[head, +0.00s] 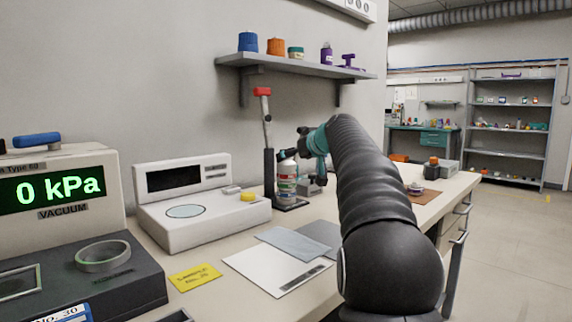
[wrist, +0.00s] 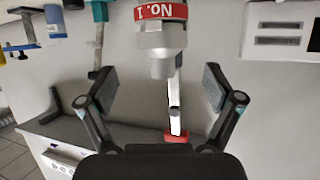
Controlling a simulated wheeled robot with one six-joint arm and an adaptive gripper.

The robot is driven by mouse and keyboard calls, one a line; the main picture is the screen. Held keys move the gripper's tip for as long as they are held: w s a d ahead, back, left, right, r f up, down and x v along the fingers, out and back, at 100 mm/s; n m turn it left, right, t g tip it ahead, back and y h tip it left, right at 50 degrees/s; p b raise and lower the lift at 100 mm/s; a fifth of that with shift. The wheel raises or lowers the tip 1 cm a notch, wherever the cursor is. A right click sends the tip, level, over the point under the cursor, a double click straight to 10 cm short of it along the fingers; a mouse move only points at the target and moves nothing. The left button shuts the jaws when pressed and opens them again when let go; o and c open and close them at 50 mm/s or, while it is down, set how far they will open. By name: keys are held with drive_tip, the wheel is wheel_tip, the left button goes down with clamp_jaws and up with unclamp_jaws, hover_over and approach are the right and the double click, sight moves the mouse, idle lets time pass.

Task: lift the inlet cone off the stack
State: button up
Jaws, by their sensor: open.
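The stack (head: 287,185) stands upright on a dark base on the bench in the head view, with red and pale bands. In the wrist view, which looks upside down, a grey metal inlet cone (wrist: 160,55) adjoins a red band marked "NO. 1" (wrist: 160,12). My gripper (wrist: 158,76) is open, its two fingers apart on either side of the cone's narrow end. I see gaps on both sides and nothing held. In the head view my gripper (head: 304,145) is beside the stack's top, which it partly hides.
A clamp lever with a red handle (head: 262,92) rises close beside the stack. A white balance (head: 195,215) stands left, with a vacuum unit (head: 70,230) nearer. A shelf (head: 290,62) hangs above. Flat sheets (head: 275,265) lie in front.

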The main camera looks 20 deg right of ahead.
sight(289, 159)
drive_tip(key=shift+p+x, duration=0.45)
drive_tip(key=shift+x, duration=2.2)
drive_tip(key=shift+s+a+f, duration=0.1)
drive_tip(key=shift+f, duration=0.05)
drive_tip(key=c, duration=1.3)
drive_tip(key=shift+c, duration=0.6)
